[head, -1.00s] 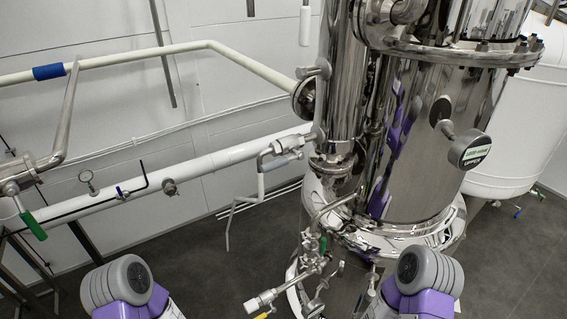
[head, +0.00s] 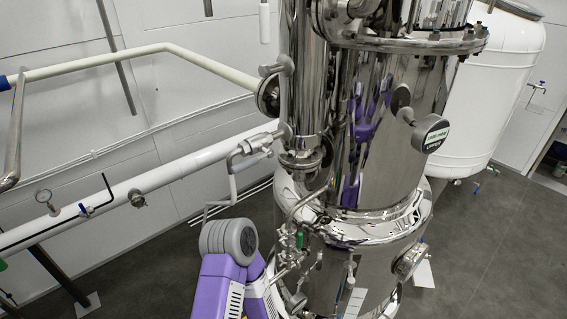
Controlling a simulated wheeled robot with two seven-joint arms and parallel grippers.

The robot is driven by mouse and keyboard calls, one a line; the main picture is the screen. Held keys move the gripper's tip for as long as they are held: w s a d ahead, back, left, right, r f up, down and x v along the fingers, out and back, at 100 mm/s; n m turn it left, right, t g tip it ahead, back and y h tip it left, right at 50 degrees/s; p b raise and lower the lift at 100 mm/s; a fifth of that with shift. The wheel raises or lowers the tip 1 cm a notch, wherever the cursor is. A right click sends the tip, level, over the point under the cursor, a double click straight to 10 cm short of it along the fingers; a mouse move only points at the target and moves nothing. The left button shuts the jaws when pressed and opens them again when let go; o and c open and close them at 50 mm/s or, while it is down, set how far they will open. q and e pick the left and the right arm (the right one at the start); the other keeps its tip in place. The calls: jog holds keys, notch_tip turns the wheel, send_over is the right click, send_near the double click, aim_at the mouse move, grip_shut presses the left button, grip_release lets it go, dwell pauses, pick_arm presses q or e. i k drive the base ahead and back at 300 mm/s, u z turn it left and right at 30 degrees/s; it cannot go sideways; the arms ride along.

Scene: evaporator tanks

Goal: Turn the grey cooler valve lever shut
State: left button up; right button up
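A valve with a grey lever (head: 253,146) sits at the right end of the white pipe, just left of the tall steel tank. A pale grey bent piece (head: 233,185) hangs below it; I cannot tell whether it is part of the lever or piping behind. No label shows that this is the cooler valve. One of my purple arms with a grey joint shows at the bottom, below the valve, and hides part of the lower fittings.
The shiny steel tank (head: 372,180) fills the middle. A cluster of small valves with a green handle (head: 299,240) stands at its lower left. The white pipe (head: 85,216) runs along the left wall. A white tank (head: 490,95) stands at right. The floor (head: 490,245) at right is clear.

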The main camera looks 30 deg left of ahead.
aim_at(268, 154)
jog(key=k, duration=0.5)
jog(key=u, duration=1.05)
jog(key=i, duration=0.5)
jog(key=z, duration=0.05)
